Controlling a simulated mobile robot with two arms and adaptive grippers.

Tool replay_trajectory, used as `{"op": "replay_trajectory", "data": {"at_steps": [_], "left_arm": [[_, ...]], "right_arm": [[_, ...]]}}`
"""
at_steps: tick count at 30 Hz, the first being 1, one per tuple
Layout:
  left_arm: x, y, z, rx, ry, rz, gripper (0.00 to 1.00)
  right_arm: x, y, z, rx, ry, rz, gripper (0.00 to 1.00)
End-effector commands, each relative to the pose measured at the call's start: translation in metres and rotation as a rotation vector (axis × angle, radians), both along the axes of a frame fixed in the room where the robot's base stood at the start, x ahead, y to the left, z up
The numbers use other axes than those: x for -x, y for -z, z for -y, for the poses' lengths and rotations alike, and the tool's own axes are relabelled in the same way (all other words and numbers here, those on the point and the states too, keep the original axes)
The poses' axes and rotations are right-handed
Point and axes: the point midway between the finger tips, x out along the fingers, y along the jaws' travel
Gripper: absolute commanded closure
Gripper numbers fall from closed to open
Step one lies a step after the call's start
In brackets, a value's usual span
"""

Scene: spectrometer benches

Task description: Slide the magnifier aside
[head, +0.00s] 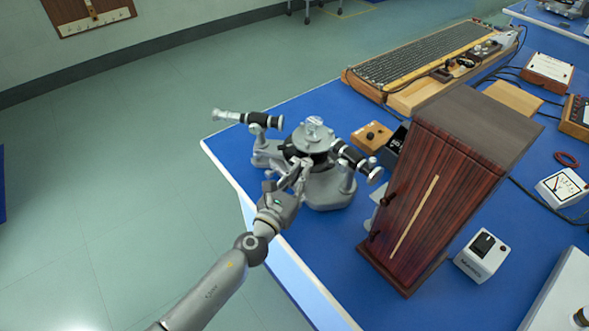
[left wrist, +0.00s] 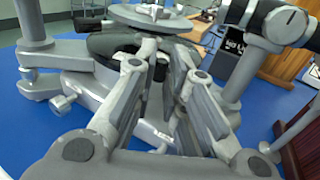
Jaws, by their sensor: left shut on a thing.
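A grey spectrometer (head: 325,187) stands near the left corner of the blue bench. It has a round top table (head: 313,136), one telescope tube pointing left (head: 235,117) and another pointing to the lower right (head: 352,158). My left gripper (head: 297,172) reaches in from the front, just below the round table. In the left wrist view its fingers (left wrist: 165,50) are close together in front of the dark ring under the table. It is shut on a small part there, apparently the magnifier, which the fingers mostly hide. My right gripper is not in view.
A dark wooden cabinet (head: 430,205) stands close on the right. A small wooden box with a black knob (head: 371,137) and a dark meter (head: 395,145) sit behind it. The bench's white edge (head: 240,190) runs at the left, with open floor beyond.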

Motion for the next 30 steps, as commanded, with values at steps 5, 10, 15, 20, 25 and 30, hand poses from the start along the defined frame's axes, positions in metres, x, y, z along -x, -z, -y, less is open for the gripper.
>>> {"op": "replay_trajectory", "data": {"at_steps": [5,10,15,20,25,30], "left_arm": [[0.004,-0.001,0.011,0.002,-0.08,-0.003,1.0],[0.007,0.0,0.024,0.002,-0.177,-0.002,1.0],[0.008,0.0,0.033,-0.001,-0.254,0.0,1.0],[0.009,0.001,0.04,-0.001,-0.249,0.0,1.0],[0.009,0.001,0.044,-0.001,-0.247,0.0,1.0],[0.009,0.0,0.046,-0.001,-0.245,-0.001,1.0]], "right_arm": [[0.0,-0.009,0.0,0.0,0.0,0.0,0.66],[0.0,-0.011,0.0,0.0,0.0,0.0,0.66],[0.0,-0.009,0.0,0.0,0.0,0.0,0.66],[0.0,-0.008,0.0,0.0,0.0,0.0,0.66],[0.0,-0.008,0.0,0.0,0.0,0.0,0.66],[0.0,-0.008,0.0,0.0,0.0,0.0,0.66]]}}
